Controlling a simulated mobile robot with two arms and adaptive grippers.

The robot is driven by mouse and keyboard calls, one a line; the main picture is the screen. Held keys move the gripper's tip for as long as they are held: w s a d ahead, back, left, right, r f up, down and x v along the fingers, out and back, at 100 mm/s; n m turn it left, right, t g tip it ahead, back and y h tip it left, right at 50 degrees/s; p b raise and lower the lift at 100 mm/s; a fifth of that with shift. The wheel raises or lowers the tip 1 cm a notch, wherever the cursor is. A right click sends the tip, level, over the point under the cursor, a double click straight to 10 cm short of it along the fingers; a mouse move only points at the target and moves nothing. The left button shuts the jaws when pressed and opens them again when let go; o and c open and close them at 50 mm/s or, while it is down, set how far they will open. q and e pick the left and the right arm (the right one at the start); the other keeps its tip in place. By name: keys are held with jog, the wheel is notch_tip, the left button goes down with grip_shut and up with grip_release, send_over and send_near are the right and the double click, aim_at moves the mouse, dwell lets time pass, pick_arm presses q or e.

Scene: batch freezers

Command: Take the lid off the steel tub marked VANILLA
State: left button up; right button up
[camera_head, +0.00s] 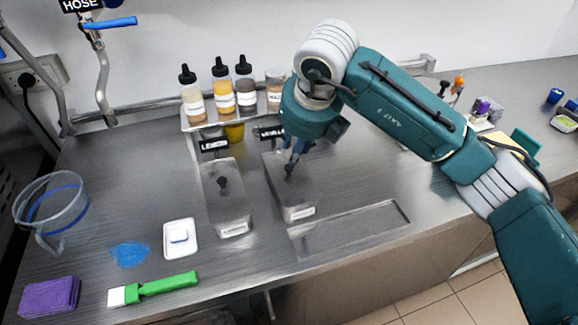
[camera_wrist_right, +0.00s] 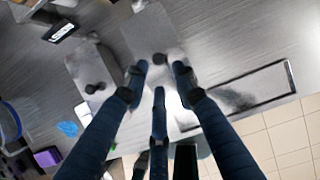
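The steel tub (camera_head: 297,200) under the partly hidden sign reading "V…" (camera_head: 270,132) sits in the counter with its lid on. Its lid (camera_wrist_right: 148,35) has a dark knob (camera_wrist_right: 160,59) in the right wrist view. My right gripper (camera_head: 291,166) hangs over this tub, pointing down. In the right wrist view my right gripper (camera_wrist_right: 159,77) is open, its fingers spread just below the knob in the picture, holding nothing. Whether a finger touches the lid I cannot tell. My left gripper is not in view.
A similar lidded tub (camera_head: 228,200) under the LEMON sign (camera_head: 214,143) stands close on the left. An empty rectangular recess (camera_head: 350,228) lies to the right. A bottle rack (camera_head: 208,124) stands behind. A white dish (camera_head: 180,240) and green brush (camera_head: 165,285) lie left.

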aim_at(290, 168)
jog(key=p+x, duration=0.1)
jog(key=x, duration=0.2)
jog(key=p+x, duration=0.2)
jog(key=x, duration=0.2)
jog(key=shift+s+a, duration=0.1)
jog(key=shift+a, duration=0.15)
jog(key=shift+f, duration=0.5)
grip_shut()
